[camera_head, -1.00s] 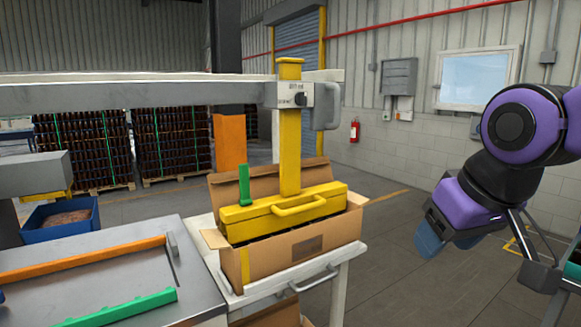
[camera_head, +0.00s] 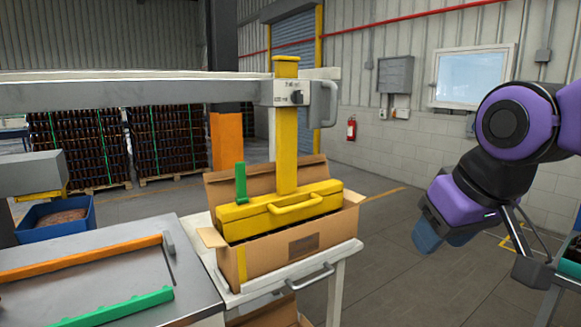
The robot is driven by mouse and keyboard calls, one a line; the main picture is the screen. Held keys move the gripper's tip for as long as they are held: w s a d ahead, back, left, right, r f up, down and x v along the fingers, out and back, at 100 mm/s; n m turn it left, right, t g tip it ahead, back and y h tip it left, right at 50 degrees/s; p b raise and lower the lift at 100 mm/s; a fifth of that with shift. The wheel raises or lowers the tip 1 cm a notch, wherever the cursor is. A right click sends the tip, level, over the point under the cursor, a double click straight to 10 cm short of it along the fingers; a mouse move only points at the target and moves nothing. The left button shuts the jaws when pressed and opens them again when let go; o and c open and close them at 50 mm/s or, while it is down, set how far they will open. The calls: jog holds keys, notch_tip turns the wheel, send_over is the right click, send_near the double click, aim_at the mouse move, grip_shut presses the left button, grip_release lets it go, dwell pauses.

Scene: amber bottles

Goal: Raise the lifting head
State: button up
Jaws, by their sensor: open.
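The yellow lifting head (camera_head: 245,218) is down in an open cardboard box (camera_head: 290,247), with its front handle (camera_head: 296,204) facing me. Its yellow column (camera_head: 287,145) rises through a carriage (camera_head: 291,95) on the grey overhead beam (camera_head: 130,94). A green lever (camera_head: 241,183) stands upright on the head's left part. What lies under the head is hidden by the box wall. My gripper (camera_head: 440,232) is at the right, open and apart from the head, hanging over the floor.
The box stands on a white cart (camera_head: 345,250) with a front handle. A metal table (camera_head: 185,245) with an orange bar (camera_head: 80,258) and a green toothed bar (camera_head: 120,307) is at left. Crated bottles (camera_head: 168,138) stand behind. The floor between cart and gripper is clear.

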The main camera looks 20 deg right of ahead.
jog(key=w+f+m+t, duration=0.2)
jog(key=w+m+t, duration=0.15)
jog(key=w, duration=0.85)
jog(key=m+t+y, duration=0.5)
jog(key=m+t, duration=0.1)
jog(key=m, duration=0.5)
send_near(301, 207)
jog(key=x, duration=1.1)
jog(key=shift+a, duration=0.1)
grip_shut()
